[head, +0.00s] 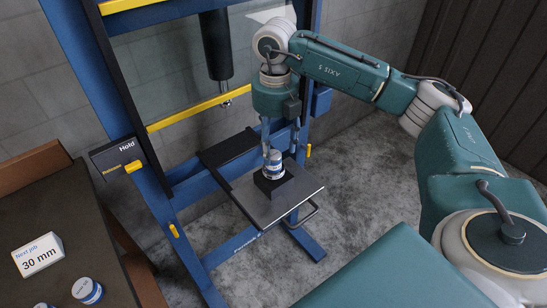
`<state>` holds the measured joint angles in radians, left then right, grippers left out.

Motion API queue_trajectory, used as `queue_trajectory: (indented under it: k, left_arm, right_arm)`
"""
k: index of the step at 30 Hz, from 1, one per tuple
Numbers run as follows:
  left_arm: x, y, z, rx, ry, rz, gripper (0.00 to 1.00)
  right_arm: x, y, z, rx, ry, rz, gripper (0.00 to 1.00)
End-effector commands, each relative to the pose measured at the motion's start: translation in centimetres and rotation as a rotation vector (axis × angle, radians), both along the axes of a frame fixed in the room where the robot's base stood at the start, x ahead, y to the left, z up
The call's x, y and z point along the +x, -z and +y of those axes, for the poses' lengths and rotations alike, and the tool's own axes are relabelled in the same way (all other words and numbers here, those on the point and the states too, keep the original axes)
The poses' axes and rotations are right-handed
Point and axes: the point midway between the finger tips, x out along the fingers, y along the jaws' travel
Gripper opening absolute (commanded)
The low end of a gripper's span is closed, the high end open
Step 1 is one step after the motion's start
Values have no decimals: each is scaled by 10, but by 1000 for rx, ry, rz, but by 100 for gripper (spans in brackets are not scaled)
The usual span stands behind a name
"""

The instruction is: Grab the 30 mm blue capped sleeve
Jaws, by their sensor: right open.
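A blue-and-white capped sleeve (274,166) stands upright on a dark block on the press plate. My right gripper (280,146) points down with its fingers apart, just above and around the sleeve's top. I cannot tell whether a finger touches it. Another blue-and-white capped sleeve (87,291) stands on the brown bench at the lower left, and a further similar piece is cut off by the bottom edge. The size marks on the sleeves are too small to read. My left gripper is out of view.
The blue press frame (180,215) with yellow bars rises around the plate (303,187). Its black ram (215,45) hangs behind the gripper. A card (38,256) reading "Next job 30 mm" stands on the bench (60,200). The grey floor at right is clear.

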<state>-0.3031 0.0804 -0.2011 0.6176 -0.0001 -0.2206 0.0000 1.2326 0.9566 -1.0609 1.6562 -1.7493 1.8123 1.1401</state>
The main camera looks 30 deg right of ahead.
Motion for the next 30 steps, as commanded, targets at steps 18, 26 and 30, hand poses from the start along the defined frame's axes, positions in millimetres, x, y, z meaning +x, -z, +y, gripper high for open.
queue_trajectory:
  k: [18,26,30]
  left_arm:
    - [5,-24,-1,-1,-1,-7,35]
    - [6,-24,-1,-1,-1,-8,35]
    - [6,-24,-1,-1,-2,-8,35]
  right_arm:
    - [4,47,0,0,-1,0,54]
    - [4,47,1,0,-1,1,2]
    - [4,46,1,1,-1,0,0]
